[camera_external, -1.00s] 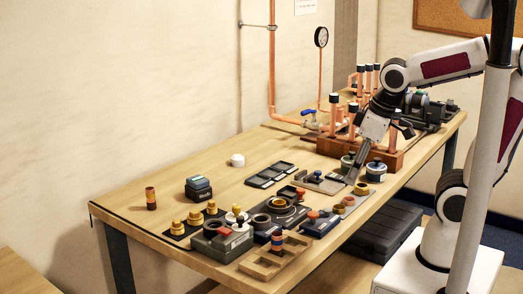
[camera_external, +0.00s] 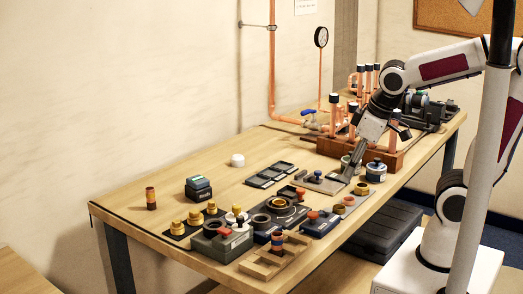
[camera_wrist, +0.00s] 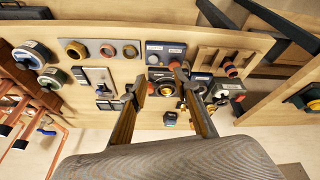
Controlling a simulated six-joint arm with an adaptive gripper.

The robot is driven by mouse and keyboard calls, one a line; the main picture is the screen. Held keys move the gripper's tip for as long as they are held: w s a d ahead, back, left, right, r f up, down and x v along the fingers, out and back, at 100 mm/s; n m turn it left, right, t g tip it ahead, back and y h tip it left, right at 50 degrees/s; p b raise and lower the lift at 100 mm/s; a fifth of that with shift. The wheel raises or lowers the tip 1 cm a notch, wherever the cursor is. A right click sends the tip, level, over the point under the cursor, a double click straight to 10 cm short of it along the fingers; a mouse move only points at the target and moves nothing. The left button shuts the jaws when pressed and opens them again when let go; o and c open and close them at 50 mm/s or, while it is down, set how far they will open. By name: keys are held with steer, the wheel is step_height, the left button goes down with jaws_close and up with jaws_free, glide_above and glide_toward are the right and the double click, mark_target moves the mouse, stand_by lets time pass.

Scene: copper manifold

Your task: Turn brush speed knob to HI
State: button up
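My gripper (camera_external: 340,180) points down and left over the middle right of the bench, near a flat grey plate. In the wrist view, my gripper (camera_wrist: 160,80) has its two fingers apart with nothing held between them. I cannot tell which control is the brush speed knob, as the labels are too small to read. No HI mark is readable.
The copper manifold (camera_external: 358,145) on its wooden block stands close behind my gripper. Lidded pots (camera_external: 375,170) stand to its right. The back left of the bench is mostly clear.

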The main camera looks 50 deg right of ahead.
mark_target(241, 216)
steer(key=w+f+n+t, duration=0.25)
steer(key=w+t, duration=0.25)
steer(key=w, duration=1.2)
steer(key=a+n+y, duration=0.1)
steer(key=a, duration=0.1)
steer(key=w+a+f+n+y, duration=0.1)
steer(key=a+y, duration=0.1)
steer(key=a, duration=0.1)
steer(key=w+a+f+n+y, duration=0.1)
steer(key=a+n+y, duration=0.1)
steer(key=shift+w+a, duration=0.1)
steer(key=shift+a, duration=0.1)
steer(key=s+a+y, duration=0.1)
steer(key=a+y, duration=0.1)
steer(key=s+a+f+n+g+y, duration=0.1)
steer(key=s+a+y, duration=0.1)
steer(key=a, duration=0.1)
steer(key=s+a+n+g+y, duration=0.1)
steer(key=s+a, duration=0.1)
steer(key=shift+s+a+f+n+y, duration=0.2)
steer(key=shift+f+n+y, duration=0.1)
steer(key=shift+y, duration=0.1)
steer(key=shift+s+a+g, duration=0.25)
steer(key=shift+g, duration=0.05)
steer(key=shift+a, duration=0.1)
steer(key=shift+x, duration=3.8)
steer(key=shift+r, duration=0.1)
